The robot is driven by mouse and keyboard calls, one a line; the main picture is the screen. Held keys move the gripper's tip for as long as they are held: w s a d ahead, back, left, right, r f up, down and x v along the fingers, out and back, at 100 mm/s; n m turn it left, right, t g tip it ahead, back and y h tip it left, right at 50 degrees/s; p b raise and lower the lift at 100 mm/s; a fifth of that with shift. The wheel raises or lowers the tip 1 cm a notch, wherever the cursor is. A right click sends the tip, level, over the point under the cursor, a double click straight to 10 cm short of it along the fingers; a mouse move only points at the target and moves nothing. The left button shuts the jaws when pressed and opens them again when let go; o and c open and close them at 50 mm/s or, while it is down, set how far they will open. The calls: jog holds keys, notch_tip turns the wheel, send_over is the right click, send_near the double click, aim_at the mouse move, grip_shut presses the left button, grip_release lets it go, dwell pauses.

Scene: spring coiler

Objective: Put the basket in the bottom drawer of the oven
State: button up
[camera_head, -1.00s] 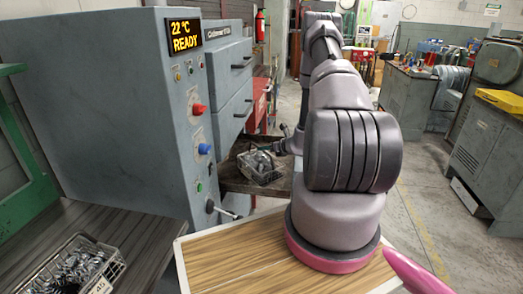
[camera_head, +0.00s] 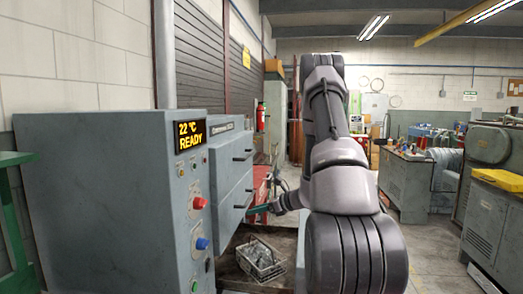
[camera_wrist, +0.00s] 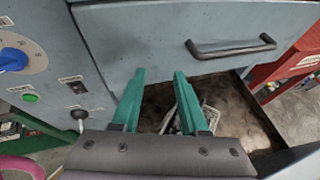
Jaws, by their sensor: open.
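The oven (camera_head: 110,200) is a grey cabinet on the left, its display reading 22 °C READY. Its upper drawers look shut; a drawer front with a dark handle (camera_wrist: 232,48) fills the top of the wrist view. Below them a brown-floored, grey-edged tray, apparently the pulled-out bottom drawer (camera_wrist: 245,110), sticks out. A wire basket (camera_head: 262,260) of metal parts stands in it; the basket shows partly between and behind my fingers in the wrist view (camera_wrist: 207,115). My gripper (camera_head: 258,211) is above the basket, apart from it. Its teal fingers (camera_wrist: 160,76) are open and empty.
The oven's control panel with red and blue knobs (camera_head: 202,244) is left of my gripper. A red cabinet (camera_wrist: 300,58) stands beyond the oven. Grey machines and benches (camera_head: 405,185) stand at the right, with open floor between.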

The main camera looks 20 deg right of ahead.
jog(key=s+a+r+n+g+y, duration=0.1)
jog(key=s+a+r+n+g, duration=0.2)
jog(key=s+a+r+n, duration=0.45)
jog(key=s+a+r+n+g, duration=0.3)
jog(key=s+a+r+n, duration=0.15)
jog(key=r, duration=0.65)
jog(key=s+r+n+t+h, duration=0.1)
jog(key=s+r+n+h, duration=0.2)
jog(key=s+r+n, duration=0.2)
jog(key=s+d+r+n+t+h, duration=0.1)
jog(key=s+r+n+h, duration=0.3)
jog(key=s, duration=0.8)
notch_tip(320, 180, up, 2)
jog(key=n+t, duration=0.1)
jog(key=n, duration=0.2)
jog(key=shift+r+n, duration=0.2)
jog(key=shift+n, duration=0.1)
